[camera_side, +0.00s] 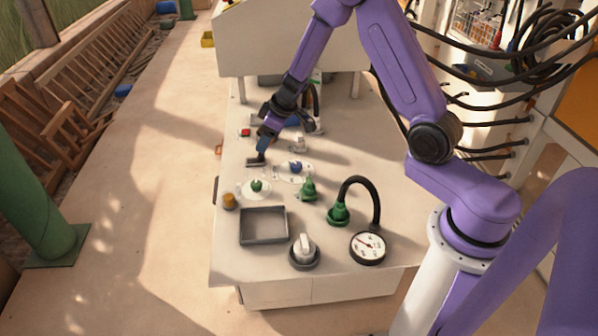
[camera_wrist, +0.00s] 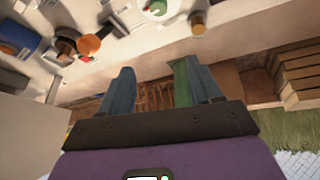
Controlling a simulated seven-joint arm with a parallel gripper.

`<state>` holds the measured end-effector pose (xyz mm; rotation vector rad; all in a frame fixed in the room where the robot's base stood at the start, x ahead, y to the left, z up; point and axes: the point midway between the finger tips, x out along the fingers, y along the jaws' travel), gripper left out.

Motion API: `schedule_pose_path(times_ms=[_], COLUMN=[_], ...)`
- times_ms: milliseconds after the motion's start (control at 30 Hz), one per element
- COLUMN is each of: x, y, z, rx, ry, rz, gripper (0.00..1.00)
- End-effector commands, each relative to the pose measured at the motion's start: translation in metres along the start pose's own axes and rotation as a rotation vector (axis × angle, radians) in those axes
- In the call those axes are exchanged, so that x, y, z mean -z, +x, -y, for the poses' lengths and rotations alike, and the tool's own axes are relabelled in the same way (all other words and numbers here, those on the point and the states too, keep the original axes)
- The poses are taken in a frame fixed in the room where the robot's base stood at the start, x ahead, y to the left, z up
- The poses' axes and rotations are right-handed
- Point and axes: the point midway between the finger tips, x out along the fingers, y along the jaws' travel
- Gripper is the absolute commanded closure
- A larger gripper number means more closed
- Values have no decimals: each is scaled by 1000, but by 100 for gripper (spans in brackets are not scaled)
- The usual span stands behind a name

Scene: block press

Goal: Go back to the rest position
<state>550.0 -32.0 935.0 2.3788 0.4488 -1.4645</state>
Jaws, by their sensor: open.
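My gripper (camera_side: 262,148) is over the left part of the white table (camera_side: 330,283) in the side view, beyond the grey tray. In the wrist view the two blue fingers of my gripper (camera_wrist: 158,82) stand wide apart with nothing between them. A green strip shows along the inner side of the right finger. In the side view the fingertips are small, and I cannot tell their exact height above the table. A small dark piece (camera_side: 256,161) shows right by the fingertips; I cannot tell whether it is touched.
The empty grey tray (camera_side: 263,209), white knob (camera_side: 304,248), gauge (camera_side: 367,247) and green hose fitting (camera_side: 339,214) are nearer. A red button (camera_side: 245,132), blue knob (camera_side: 295,167) and green knob (camera_side: 256,185) are close to my gripper. An orange knob (camera_wrist: 88,44) shows in the wrist view.

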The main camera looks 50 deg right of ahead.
Motion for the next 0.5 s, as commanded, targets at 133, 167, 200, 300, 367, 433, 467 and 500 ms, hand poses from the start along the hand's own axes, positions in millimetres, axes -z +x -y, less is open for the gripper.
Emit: schedule_pose_path(times_ms=[133, 167, 200, 300, 367, 433, 467, 500], x=[22, 26, 28, 32, 31, 28, 26, 22], y=[-29, -35, -43, -63, -76, -90, -96, -104], z=[19, 23, 28, 43, 53, 65, 70, 77], rx=[-76, -90, -107, -144, -160, -175, -179, -183], ry=[-65, -77, -91, -125, -144, -165, -173, -185], rz=[-46, -52, -58, -65, -64, -58, -55, -48], gripper=[37, 37, 37, 37, 37, 37, 37, 37])
